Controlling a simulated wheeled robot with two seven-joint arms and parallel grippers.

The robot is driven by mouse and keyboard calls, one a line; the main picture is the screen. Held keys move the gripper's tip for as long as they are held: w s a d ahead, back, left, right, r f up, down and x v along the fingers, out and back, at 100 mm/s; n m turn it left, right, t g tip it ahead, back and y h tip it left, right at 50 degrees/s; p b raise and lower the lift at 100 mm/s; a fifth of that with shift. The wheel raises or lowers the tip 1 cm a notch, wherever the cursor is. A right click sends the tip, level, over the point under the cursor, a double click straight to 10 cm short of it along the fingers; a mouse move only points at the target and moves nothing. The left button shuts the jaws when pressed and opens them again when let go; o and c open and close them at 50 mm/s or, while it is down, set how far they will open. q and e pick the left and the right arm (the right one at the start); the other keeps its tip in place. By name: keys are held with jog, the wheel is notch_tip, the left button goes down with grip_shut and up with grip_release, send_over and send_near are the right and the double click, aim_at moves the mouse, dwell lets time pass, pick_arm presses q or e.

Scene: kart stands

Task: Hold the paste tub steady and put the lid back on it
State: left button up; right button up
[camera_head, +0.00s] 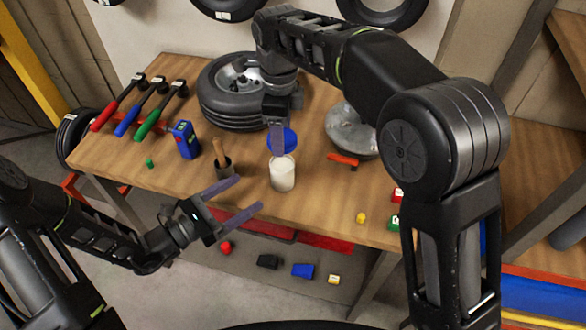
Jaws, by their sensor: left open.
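The white paste tub (283,175) stands upright on the wooden table near its front edge, with its pale top showing. The blue lid (290,143) is just above and behind the tub's rim in the picture, and looks tilted. My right gripper (278,138) reaches down from above with its fingers at the lid and appears shut on it; the fingertips are partly hidden. My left gripper (250,193) is open and empty, left of the tub and apart from it, with its fingers pointing toward it.
A shelf (235,262) below holds small items.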

aim_at(272, 176)
pick_arm(q)
jog(key=x, duration=1.1)
jog(key=shift+w+d, duration=0.2)
jog(key=shift+d, duration=0.15)
jog(key=shift+c, duration=0.6)
grip_shut()
dwell(0.3)
